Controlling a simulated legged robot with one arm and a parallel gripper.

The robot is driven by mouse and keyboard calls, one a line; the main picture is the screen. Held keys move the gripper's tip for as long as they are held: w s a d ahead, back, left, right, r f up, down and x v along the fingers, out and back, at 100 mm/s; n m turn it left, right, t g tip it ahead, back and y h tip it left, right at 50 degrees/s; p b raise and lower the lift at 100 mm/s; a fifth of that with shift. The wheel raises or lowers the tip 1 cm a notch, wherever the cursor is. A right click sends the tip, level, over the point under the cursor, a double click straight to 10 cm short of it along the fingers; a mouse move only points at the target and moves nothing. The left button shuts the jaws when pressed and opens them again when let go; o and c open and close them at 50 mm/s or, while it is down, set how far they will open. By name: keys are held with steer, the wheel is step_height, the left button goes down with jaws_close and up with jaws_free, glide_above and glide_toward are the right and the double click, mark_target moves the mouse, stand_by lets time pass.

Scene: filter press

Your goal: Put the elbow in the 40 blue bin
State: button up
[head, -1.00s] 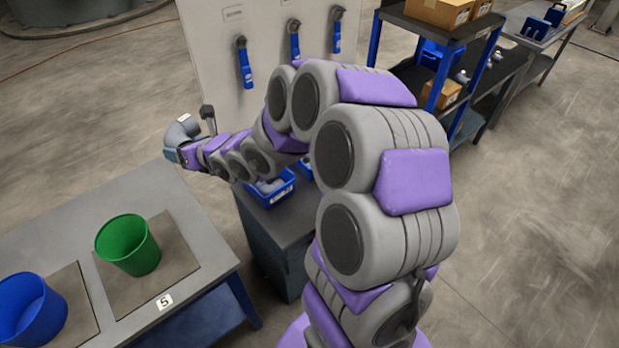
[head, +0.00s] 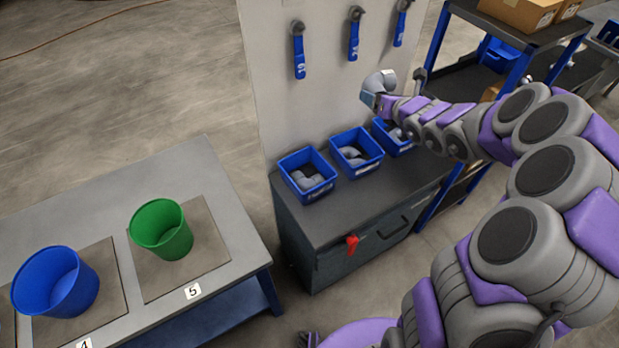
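A grey pipe elbow (head: 382,80) is at the end of my outstretched arm, in front of the pale panel and above the row of small blue bins. My gripper (head: 372,98) appears shut on it; the fingers are small and partly hidden. Three small blue bins stand on the dark cabinet top: a left bin (head: 309,193), a middle bin (head: 360,168) and a right bin (head: 398,151), the last partly covered by my arm. Each has grey fittings inside. Their labels are too small to read, so I cannot tell which is 40.
The cabinet (head: 330,229) has a red item (head: 352,245) at its front. Blue-handled tools (head: 299,52) hang on the panel (head: 270,120). A grey table (head: 140,195) at left holds a green bucket (head: 162,245) by number 5 and a blue bucket (head: 75,297) by number 4. Shelves stand right.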

steer(key=w+f, duration=0.1)
steer(key=w+f+n+y, duration=0.1)
steer(key=shift+w+d+f+g, duration=0.1)
steer(key=shift+w+d+g, duration=0.2)
steer(key=shift+w+d, duration=0.1)
steer(key=s+a+f+n+g+y, duration=0.1)
steer(key=s+f+n+g+y, duration=0.2)
steer(key=f, duration=1)
steer(key=s+f+n+g+y, duration=0.1)
steer(key=f+n+g+y, duration=0.25)
steer(key=f, duration=0.95)
steer(key=shift+n+h, duration=0.35)
steer(key=a+f+b, duration=0.1)
steer(key=a, duration=0.4)
steer(key=a+f+b, duration=0.1)
steer(key=a, duration=0.4)
steer(key=a+b, duration=0.1)
steer(key=a, duration=0.4)
steer(key=shift+a+f, duration=0.3)
steer(key=shift+f, duration=0.1)
step_height(320, 180, down, 3)
steer(key=shift+d+r+b, duration=0.1)
steer(key=shift+b, duration=0.6)
steer(key=shift+a, duration=0.3)
